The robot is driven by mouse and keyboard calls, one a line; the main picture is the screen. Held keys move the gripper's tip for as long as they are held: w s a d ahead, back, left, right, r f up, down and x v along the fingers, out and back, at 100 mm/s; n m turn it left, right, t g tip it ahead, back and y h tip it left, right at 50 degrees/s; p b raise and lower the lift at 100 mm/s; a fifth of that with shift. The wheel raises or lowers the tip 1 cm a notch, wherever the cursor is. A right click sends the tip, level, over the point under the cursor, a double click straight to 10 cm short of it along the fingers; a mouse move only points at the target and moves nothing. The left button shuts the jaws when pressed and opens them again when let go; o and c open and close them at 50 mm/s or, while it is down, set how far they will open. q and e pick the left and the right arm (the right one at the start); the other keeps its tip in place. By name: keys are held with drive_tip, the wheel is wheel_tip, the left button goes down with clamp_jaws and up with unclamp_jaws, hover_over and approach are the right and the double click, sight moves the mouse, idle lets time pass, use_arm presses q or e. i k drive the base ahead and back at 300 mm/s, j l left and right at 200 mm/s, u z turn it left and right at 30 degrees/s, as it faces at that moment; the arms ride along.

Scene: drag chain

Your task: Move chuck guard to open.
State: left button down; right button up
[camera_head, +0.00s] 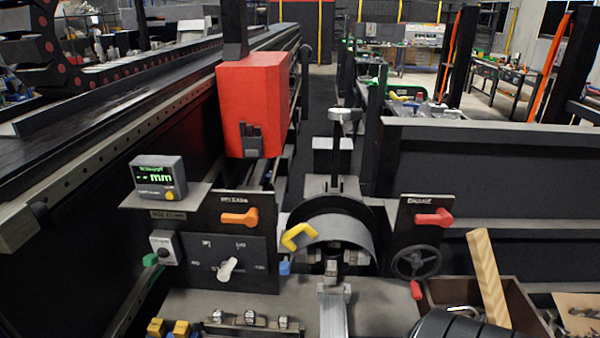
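The chuck guard (345,230) is a grey curved cover in the middle of the head view. It arches over the upper part of the chuck, whose metal jaws (332,262) show below its front edge. A yellow handle (298,237) sticks out at the guard's left side. Neither of my grippers is in view. How the guard is hinged is hidden.
Left of the guard is a black panel with an orange lever (240,217) and a white knob (227,269). Right are a red lever (434,218) and a black handwheel (416,262). A red box (252,103) hangs behind. A wooden bar (488,277) leans at right.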

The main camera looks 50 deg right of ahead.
sight(325, 226)
drive_tip(key=z, duration=1.65)
